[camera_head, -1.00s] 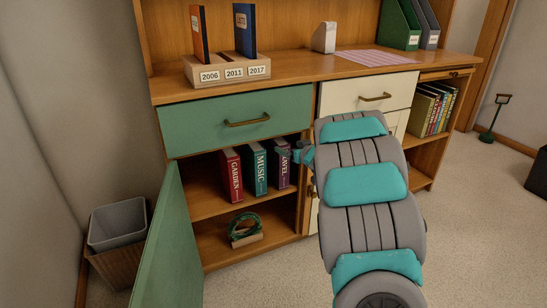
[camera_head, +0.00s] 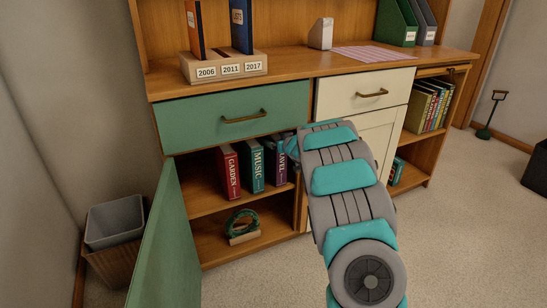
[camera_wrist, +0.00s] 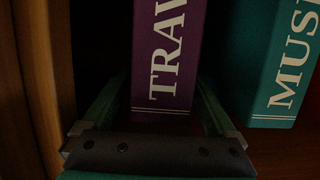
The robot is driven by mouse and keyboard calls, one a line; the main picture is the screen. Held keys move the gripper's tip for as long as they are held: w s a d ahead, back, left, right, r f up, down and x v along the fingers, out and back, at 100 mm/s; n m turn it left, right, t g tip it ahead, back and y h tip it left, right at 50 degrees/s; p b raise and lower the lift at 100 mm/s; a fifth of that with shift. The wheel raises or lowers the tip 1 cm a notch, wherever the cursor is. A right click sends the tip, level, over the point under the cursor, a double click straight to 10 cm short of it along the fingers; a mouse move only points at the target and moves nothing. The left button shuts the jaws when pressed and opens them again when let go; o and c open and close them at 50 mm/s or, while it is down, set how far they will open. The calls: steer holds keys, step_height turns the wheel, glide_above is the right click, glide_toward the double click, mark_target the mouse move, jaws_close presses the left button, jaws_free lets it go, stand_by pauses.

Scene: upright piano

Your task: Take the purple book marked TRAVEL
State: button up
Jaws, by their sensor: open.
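The purple book marked TRAVEL (camera_head: 281,168) stands upright on the upper shelf of the open cabinet, at the right end of a row of books. In the head view my gripper and wrist hide part of it. In the wrist view its purple spine (camera_wrist: 168,50) fills the middle, with only part of the title showing. My gripper (camera_wrist: 163,100) is open, one finger on each side of the spine. The right finger lies in the gap between this book and the teal MUSIC book (camera_wrist: 280,75). I cannot tell whether the fingers touch the book.
The red GARDEN book (camera_head: 229,172) stands left of MUSIC. A wooden cabinet side (camera_wrist: 40,70) is close to the left finger in the wrist view. The green door (camera_head: 168,245) is open at left; the green drawer (camera_head: 235,117) is shut above the shelf.

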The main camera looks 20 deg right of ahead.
steer(key=shift+x, duration=1.05)
jaws_close()
